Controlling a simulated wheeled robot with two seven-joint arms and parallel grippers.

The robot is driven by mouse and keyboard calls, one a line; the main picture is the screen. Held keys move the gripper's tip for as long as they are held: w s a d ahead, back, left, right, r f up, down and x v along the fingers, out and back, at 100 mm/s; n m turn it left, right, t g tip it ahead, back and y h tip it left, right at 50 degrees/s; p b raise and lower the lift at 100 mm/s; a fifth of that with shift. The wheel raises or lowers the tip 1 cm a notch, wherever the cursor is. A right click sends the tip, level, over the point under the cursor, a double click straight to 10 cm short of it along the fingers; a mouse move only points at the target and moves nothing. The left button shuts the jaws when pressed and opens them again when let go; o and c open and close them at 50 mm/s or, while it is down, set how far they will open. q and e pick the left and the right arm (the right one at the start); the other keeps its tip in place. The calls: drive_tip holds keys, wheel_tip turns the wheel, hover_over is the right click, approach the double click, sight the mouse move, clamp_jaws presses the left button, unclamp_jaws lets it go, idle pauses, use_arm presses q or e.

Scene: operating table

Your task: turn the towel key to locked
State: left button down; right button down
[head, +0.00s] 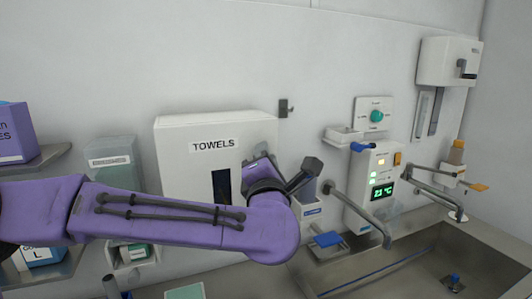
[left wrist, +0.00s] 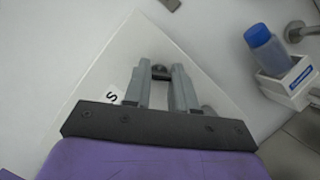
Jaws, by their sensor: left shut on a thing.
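The white towel dispenser (head: 180,145) marked TOWELS hangs on the wall in the head view. It has a dark slot in its front and is partly covered by my purple left arm. My left gripper (head: 262,158) is at the dispenser's right part; its fingertips are hard to make out there. In the left wrist view the two grey fingers of my left gripper (left wrist: 160,76) are shut on a small dark key (left wrist: 160,71) on the dispenser's white face (left wrist: 110,70). The key's turn position cannot be read. My right gripper is not in view.
A blue-capped bottle (left wrist: 268,50) stands in a white holder (left wrist: 292,82) right of the dispenser. A dark wall hook (head: 286,108) is above it. A panel with a green knob (head: 376,116), faucets and a steel sink (head: 425,262) lie to the right; a labelled box (head: 110,158) is left.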

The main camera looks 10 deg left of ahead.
use_arm(q)
drive_tip(key=shift+r+m+g+h+p, duration=0.1)
drive_tip(key=shift+m+g+h+p, duration=0.35)
drive_tip(key=shift+m+p, duration=1.15)
drive_tip(key=shift+r+m+g+h+p, duration=0.15)
drive_tip(key=shift+m+g+p, duration=0.5)
drive_tip(key=shift+m+p, duration=0.9)
drive_tip(key=shift+f, duration=0.15)
drive_tip(key=c, duration=0.9)
unclamp_jaws()
drive_tip(key=b+v, duration=0.4)
drive_tip(key=v, duration=0.6)
drive_tip(key=shift+s+b, duration=0.25)
drive_tip(key=shift+b, duration=0.05)
